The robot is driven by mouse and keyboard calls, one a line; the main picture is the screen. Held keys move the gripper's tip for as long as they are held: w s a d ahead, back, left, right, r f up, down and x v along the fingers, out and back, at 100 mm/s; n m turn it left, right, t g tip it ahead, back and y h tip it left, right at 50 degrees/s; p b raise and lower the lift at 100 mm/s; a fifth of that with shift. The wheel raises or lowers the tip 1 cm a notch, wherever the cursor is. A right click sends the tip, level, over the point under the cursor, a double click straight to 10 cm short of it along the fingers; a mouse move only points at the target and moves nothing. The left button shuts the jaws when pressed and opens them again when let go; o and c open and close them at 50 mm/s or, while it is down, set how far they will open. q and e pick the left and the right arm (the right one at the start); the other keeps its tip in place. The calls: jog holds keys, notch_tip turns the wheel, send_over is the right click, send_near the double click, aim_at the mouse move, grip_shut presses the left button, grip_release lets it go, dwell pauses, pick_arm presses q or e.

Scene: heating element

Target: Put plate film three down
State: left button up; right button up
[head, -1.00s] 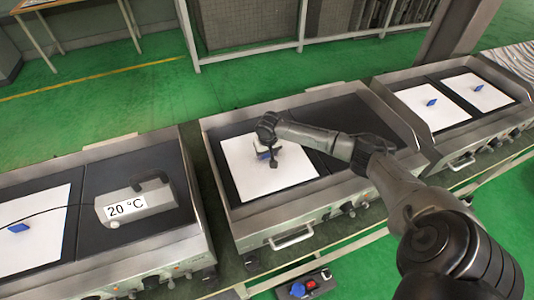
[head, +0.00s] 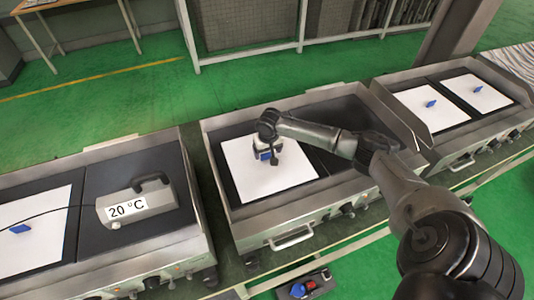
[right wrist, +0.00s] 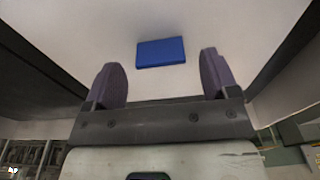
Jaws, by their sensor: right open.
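A white plate film (head: 262,184) lies flat on the left part of the middle heating unit, with a blue handle (head: 265,156) near its middle. In the right wrist view the blue handle (right wrist: 161,52) sits on the white film (right wrist: 225,25), ahead of and between my fingers. My right gripper (head: 270,160) is over this film, close to the handle. Its two fingers (right wrist: 162,82) are spread apart with nothing between them. The gripper partly hides the handle in the head view. My left gripper is not in view.
The right unit carries two white films (head: 425,106) (head: 476,92) with blue handles. The middle unit's raised metal rim (head: 222,190) surrounds the hot-plate surface.

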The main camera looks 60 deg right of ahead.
aim_at(268, 162)
notch_tip(268, 162, up, 10)
jog(key=p, duration=0.1)
jog(key=shift+s+a+f+p, duration=0.2)
jog(key=shift+s+a+p, duration=0.15)
jog(key=shift+s, duration=0.1)
dwell(0.4)
